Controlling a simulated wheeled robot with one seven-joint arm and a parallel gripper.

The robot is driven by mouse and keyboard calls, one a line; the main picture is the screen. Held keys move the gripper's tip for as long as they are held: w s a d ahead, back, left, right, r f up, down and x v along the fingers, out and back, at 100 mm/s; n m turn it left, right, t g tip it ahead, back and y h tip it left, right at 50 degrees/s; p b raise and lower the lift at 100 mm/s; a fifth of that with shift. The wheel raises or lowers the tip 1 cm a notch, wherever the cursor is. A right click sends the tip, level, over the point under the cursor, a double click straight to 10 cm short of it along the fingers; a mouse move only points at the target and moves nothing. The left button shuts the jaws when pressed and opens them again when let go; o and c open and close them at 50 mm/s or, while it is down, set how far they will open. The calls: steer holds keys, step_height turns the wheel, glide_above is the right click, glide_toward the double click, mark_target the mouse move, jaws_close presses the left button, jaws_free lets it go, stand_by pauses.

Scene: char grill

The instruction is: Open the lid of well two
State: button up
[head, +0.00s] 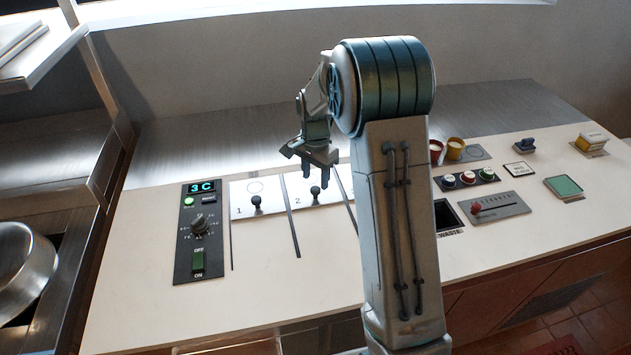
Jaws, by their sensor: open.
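The lid of well two (301,198) is a pale flat plate marked "2", with a small black knob (315,193) standing on it. It lies flat in the counter and looks closed. My gripper (318,178) is open, fingers pointing down, and appears just above or behind the knob. I cannot tell whether the fingers touch it. The lid of well one (240,207), marked "1", lies flat to the left with its own black knob (256,203).
A black control panel (198,250) with a dial and display stands left of the wells. Dark slots (291,222) run beside the lids. Right of my arm are a waste opening (447,215), a slider plate (500,207), buttons (467,179) and cups (456,148). The front counter is clear.

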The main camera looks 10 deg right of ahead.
mark_target(316, 188)
steer(key=shift+f, duration=1.7)
